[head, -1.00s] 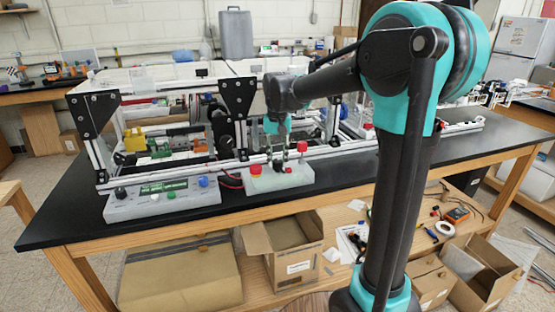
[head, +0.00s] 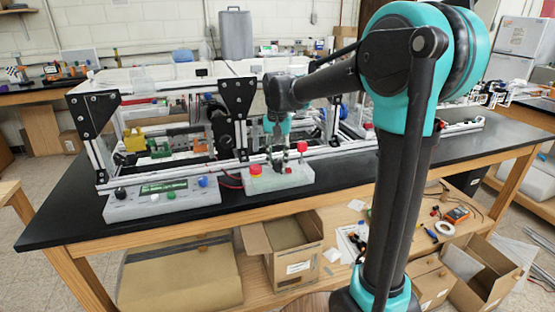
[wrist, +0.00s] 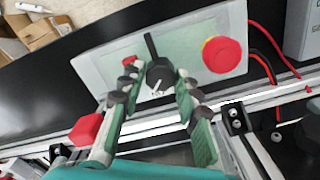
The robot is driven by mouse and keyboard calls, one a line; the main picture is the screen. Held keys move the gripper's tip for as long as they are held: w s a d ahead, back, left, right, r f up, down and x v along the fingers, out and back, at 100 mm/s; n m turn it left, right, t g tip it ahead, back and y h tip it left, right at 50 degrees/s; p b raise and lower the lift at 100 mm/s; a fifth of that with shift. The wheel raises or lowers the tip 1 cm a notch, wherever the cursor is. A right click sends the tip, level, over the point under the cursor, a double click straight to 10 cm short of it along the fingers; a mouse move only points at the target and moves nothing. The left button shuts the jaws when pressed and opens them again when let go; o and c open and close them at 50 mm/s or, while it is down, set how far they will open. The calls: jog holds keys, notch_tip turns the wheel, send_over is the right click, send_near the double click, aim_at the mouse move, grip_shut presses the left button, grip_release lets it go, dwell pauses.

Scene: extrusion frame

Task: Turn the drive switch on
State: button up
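The switch, a black rotary knob with a long handle (wrist: 159,72), sits on a pale control box (wrist: 98,52) in the wrist view. Its handle points up and slightly left in that view, and a small white mark shows at its lower side. My gripper (wrist: 158,76) is open, with one green, dark-padded finger on each side of the knob and a visible gap on both sides. In the head view my gripper (head: 277,163) points down at the control box (head: 292,184), and its fingers largely hide the knob.
A red mushroom button (wrist: 225,54) stands close right of the knob in the wrist view. A red block (wrist: 86,130) is at the lower left. The extrusion frame (head: 210,162) runs just behind the box. Another box with knobs (head: 140,211) stands to the left in the head view.

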aim_at(278, 161)
jog(key=shift+o, duration=1.3)
notch_tip(278, 161, up, 12)
